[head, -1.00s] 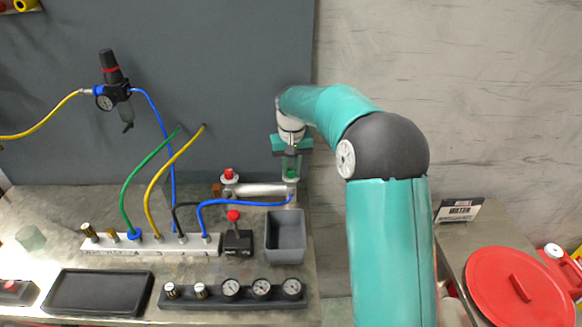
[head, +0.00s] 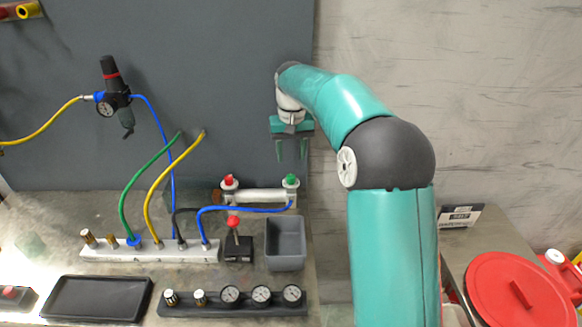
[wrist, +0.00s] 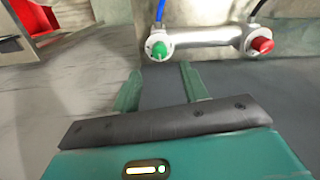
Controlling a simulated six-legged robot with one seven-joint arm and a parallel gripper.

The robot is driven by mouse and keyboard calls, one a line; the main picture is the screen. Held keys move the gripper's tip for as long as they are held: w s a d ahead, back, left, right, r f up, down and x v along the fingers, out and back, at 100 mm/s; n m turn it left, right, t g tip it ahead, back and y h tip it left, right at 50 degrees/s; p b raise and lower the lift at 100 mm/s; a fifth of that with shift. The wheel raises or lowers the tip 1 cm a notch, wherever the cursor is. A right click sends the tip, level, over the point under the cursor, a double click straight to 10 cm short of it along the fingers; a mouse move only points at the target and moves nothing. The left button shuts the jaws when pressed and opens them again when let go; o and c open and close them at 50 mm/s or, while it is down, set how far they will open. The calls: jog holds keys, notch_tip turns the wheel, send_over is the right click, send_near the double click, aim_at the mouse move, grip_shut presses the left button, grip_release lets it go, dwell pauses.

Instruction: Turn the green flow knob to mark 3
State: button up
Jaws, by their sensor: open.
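The green flow knob (head: 291,180) sits on top of the right end of a silver cylinder (head: 258,195) on the bench. In the wrist view the green knob (wrist: 159,51) is just beyond and above my fingertips. Its mark and pointer are too small to read. A red knob (head: 228,181) sits at the cylinder's other end, and it also shows in the wrist view (wrist: 262,46). My gripper (head: 291,158) is open and empty, pointing down above the green knob, with a gap between them. Its two fingers (wrist: 160,80) are spread apart in the wrist view.
A blue hose (head: 245,208) runs to the cylinder below the green knob. A grey bin (head: 286,262), a red-topped lever (head: 233,222) and a gauge strip (head: 235,310) stand in front. A dark panel (head: 225,70) rises behind.

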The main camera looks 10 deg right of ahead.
notch_tip(320, 180, up, 7)
jog(key=shift+f, duration=0.2)
jog(key=s+a+r+t, duration=0.1)
jog(key=s+r+t, duration=0.15)
jog(key=s, duration=0.65)
jog(key=s+r+t, duration=0.1)
jog(key=s+r, duration=0.2)
jog(key=s, duration=0.6)
jog(key=s+f+t, duration=0.1)
jog(key=s+f, duration=0.3)
jog(key=s, duration=0.5)
jog(key=s+f+t, duration=0.1)
jog(key=s+f, duration=0.3)
jog(key=s, duration=0.5)
jog(key=shift+f, duration=0.2)
